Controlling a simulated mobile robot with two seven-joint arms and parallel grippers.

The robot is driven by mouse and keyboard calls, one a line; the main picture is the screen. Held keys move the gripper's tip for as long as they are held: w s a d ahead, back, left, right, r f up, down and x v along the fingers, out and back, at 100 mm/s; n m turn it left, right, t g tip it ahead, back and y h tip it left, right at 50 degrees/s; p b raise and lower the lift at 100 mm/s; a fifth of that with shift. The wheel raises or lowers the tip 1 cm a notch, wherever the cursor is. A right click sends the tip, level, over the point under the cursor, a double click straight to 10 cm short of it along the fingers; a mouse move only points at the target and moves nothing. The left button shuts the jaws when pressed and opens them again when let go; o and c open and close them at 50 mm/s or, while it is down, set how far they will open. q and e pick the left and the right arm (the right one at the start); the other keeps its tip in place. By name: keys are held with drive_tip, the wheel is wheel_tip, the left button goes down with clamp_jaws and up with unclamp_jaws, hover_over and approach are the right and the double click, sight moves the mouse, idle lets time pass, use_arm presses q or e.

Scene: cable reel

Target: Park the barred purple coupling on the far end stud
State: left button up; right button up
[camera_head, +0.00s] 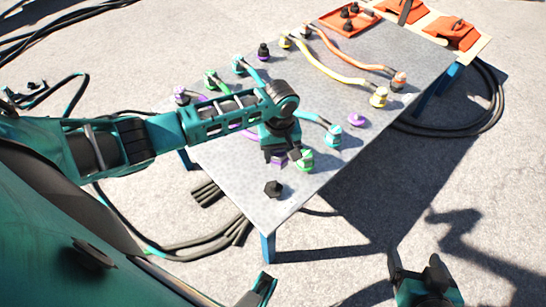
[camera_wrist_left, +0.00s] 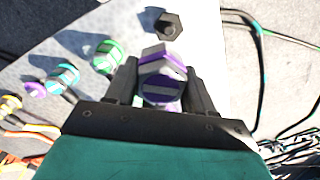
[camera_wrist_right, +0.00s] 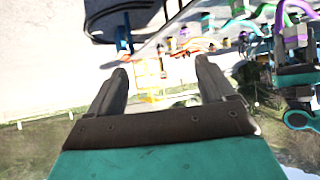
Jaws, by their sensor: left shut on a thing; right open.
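The purple coupling (camera_wrist_left: 160,75), with a pale bar across its face, is between the fingers of my left gripper (camera_wrist_left: 160,98), which is shut on it. In the head view the coupling (camera_head: 279,159) is mostly hidden under my left gripper (camera_head: 280,147), beside the green coupling (camera_head: 304,160). A bare black hexagonal stud (camera_head: 273,188) stands near the table's near corner; it also shows in the left wrist view (camera_wrist_left: 170,25), just beyond the coupling and apart from it. My right gripper (camera_head: 416,268) is open and empty, off the table at the lower right.
Green, teal (camera_head: 332,136), yellow (camera_head: 379,97) and orange (camera_head: 398,81) couplings line the table's right side, with cables running across. A red tray (camera_head: 350,23) is at the far end.

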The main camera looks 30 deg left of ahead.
sight(274, 184)
use_arm(q)
drive_tip(key=shift+n, duration=0.3)
drive_tip(key=f+b, duration=0.1)
drive_tip(key=s+f+b, duration=0.1)
drive_tip(key=f, duration=0.1)
drive_tip(key=f+b, duration=0.1)
drive_tip(key=f, duration=0.1)
drive_tip(key=shift+s+a+f, duration=0.2)
drive_tip(key=shift+s+a, duration=0.1)
drive_tip(key=shift+a, duration=0.05)
drive_tip(key=shift+f+b, duration=0.3)
drive_tip(key=shift+b, duration=0.25)
wheel_tip(274, 184, down, 4)
drive_tip(key=b, duration=0.5)
drive_tip(key=shift+r, duration=0.15)
drive_tip(key=shift+f, duration=0.85)
use_arm(e)
wheel_tip(274, 184, down, 8)
drive_tip(key=a, duration=0.1)
drive_tip(key=shift+w+a, duration=0.2)
drive_tip(key=shift+w, duration=0.05)
drive_tip(key=shift+r, duration=0.2)
use_arm(q)
drive_tip(key=shift+d+p, duration=0.1)
drive_tip(key=shift+p, duration=0.3)
use_arm(e)
drive_tip(key=shift+d+r, duration=0.1)
drive_tip(key=shift+r, duration=0.4)
